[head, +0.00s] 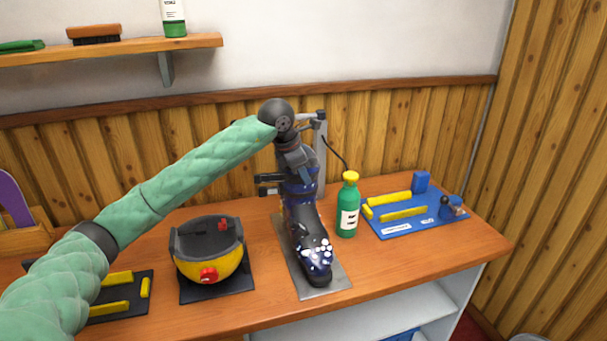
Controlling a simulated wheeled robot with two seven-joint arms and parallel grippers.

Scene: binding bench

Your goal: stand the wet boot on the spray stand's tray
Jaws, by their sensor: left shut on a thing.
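The boot (304,230) is dark blue and black with pale, shiny spots on its toe. It is upright over the spray stand's flat grey tray (328,287), toe toward the front of the bench. I cannot tell whether its sole rests on the tray. The stand's grey post (321,155) rises behind the boot, with a thin dark hose to its right. My left gripper (299,168) comes from above and is shut on the boot's upper shaft; its fingertips are partly hidden. My right gripper is not in view.
A green bottle (348,208) with a yellow cap stands close right of the boot. A yellow and dark pot (208,256) sits to the left. A blue mat (418,218) with yellow bars lies right. A shelf (130,48) hangs at upper left.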

